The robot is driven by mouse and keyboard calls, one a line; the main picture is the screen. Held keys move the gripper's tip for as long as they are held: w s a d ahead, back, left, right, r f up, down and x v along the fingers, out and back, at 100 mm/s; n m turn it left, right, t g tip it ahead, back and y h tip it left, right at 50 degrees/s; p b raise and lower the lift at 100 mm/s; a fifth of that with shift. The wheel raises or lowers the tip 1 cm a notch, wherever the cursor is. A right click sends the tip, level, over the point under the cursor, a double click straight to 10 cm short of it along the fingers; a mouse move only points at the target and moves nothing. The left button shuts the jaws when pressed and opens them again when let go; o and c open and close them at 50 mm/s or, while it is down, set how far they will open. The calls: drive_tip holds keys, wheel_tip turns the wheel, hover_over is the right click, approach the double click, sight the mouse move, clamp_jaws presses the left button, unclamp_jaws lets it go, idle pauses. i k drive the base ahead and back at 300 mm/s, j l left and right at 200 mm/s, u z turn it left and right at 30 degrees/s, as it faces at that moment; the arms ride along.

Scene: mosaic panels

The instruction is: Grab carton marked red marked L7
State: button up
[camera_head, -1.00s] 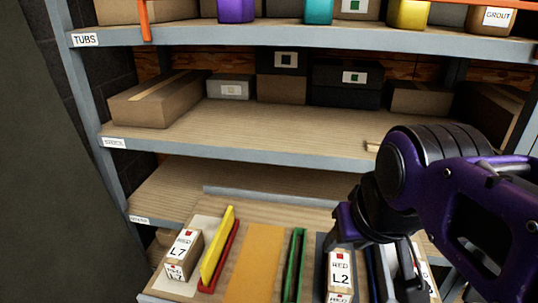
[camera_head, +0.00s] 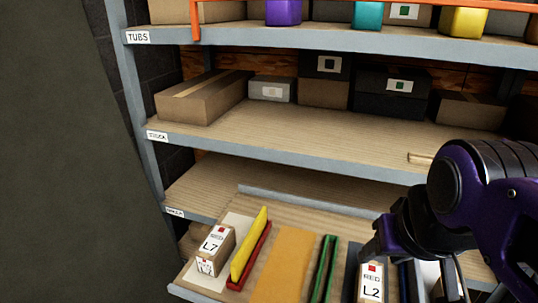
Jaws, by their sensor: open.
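The carton marked L7 (camera_head: 213,250) is a small brown box with white labels and a red square. It stands at the left end of the low tray, beside a yellow panel in a red holder. My gripper (camera_head: 412,266) is open at the lower right, well to the right of the L7 carton. It is by another carton marked L2 (camera_head: 371,284); whether it touches that carton I cannot tell. My gripper and arm hide part of the tray's right side.
The tray (camera_head: 184,292) also holds an orange strip (camera_head: 283,262) and a green holder (camera_head: 323,270), between the L7 carton and my gripper. The yellow panel (camera_head: 249,243) rises close beside L7. Shelves with boxes stand behind; the middle shelf (camera_head: 330,140) has free room in front.

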sight(214, 253)
drive_tip(key=z, duration=1.35)
drive_tip(key=j+u, duration=0.2)
drive_tip(key=u, duration=2)
